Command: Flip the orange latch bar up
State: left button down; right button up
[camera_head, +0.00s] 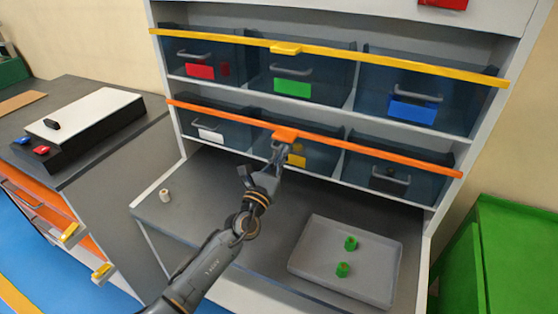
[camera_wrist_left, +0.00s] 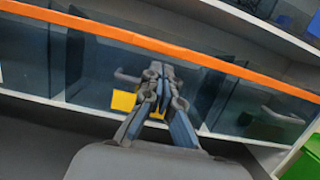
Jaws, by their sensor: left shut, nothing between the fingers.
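The orange latch bar (camera_head: 372,150) runs across the front of the lower row of drawers, with a wider orange tab (camera_head: 286,134) at its middle. It also crosses the left wrist view (camera_wrist_left: 225,66) as a slanted band. My left gripper (camera_head: 280,150) is shut and empty, with its fingertips just below the tab. In the left wrist view its fingertips (camera_wrist_left: 162,70) are close to the lower edge of the bar; I cannot tell whether they touch it. The tab is hidden behind the fingers there. My right gripper is not in view.
A yellow bar (camera_head: 400,66) spans the upper drawers. A grey tray (camera_head: 318,262) with two green pieces lies on the shelf's worktop at right. A small pale cylinder (camera_head: 165,195) stands at left. A green cabinet (camera_head: 510,260) is at far right, a grey workbench (camera_head: 100,165) at left.

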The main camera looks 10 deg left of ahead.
pick_arm(q)
jog(key=shift+r, duration=0.3)
jog(key=shift+r, duration=0.1)
notch_tip(320, 180, up, 7)
jog(key=p, duration=0.6)
jog(key=shift+w, duration=0.15)
